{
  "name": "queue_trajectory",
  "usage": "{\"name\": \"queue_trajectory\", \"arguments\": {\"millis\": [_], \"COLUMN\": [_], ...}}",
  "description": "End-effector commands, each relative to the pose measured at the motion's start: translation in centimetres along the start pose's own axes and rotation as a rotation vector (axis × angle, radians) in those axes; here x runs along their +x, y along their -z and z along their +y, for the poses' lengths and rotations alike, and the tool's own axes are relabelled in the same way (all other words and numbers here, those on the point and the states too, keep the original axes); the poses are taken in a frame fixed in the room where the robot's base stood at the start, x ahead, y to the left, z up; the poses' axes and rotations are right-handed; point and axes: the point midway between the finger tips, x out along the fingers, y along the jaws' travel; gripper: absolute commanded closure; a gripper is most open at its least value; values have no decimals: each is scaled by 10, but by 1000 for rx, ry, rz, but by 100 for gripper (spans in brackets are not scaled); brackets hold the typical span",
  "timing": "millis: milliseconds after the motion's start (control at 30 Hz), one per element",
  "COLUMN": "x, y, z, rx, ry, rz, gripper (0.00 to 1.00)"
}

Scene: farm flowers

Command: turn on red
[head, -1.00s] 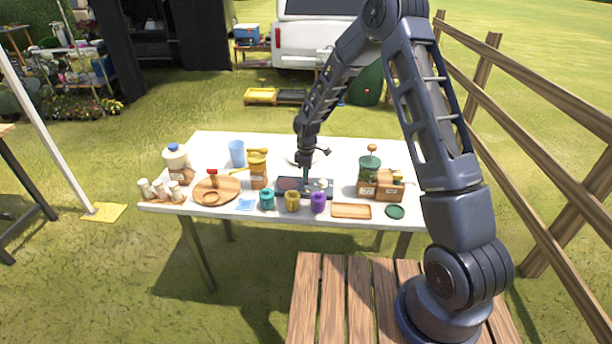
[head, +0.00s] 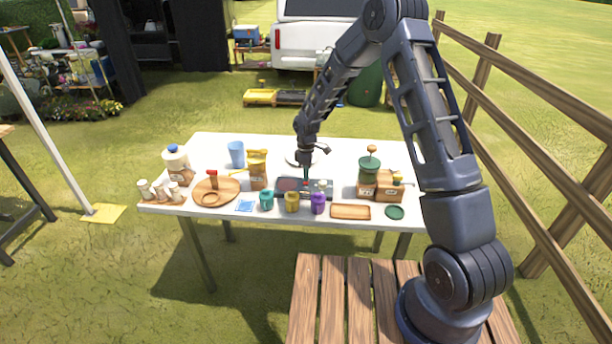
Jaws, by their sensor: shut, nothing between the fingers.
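A dark, flat box-like device (head: 322,189) lies near the front middle of the white table (head: 218,143). A dull reddish round patch (head: 288,185) shows on its left part. A small bright red spot shows on the device just under my gripper (head: 305,178); I cannot tell whether it is a button or a light. My gripper points down over the middle of the device, shut and empty. I cannot tell whether its tips touch the device. The arm covers part of the table behind it.
Teal (head: 266,200), yellow (head: 292,202) and purple (head: 318,203) mugs stand before the device. A wooden tray (head: 350,212) lies front right. A green-topped grinder (head: 368,175) and wooden box (head: 389,187) stand right. A paper bag (head: 257,170) and round wooden plate (head: 230,188) are left.

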Motion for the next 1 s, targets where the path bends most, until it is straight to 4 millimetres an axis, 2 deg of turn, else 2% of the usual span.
{"name": "queue_trajectory", "arguments": {"millis": [267, 367, 800, 1000], "x": [-9, -23, -107, -131], "y": [0, 0, -1, 0], "z": [1, 2, 5, 6], "rx": [0, 1, 1, 0], "ry": [-1, -3, -2, -1], "rz": [1, 1, 1, 1], "gripper": [100, 100, 100, 100]}}
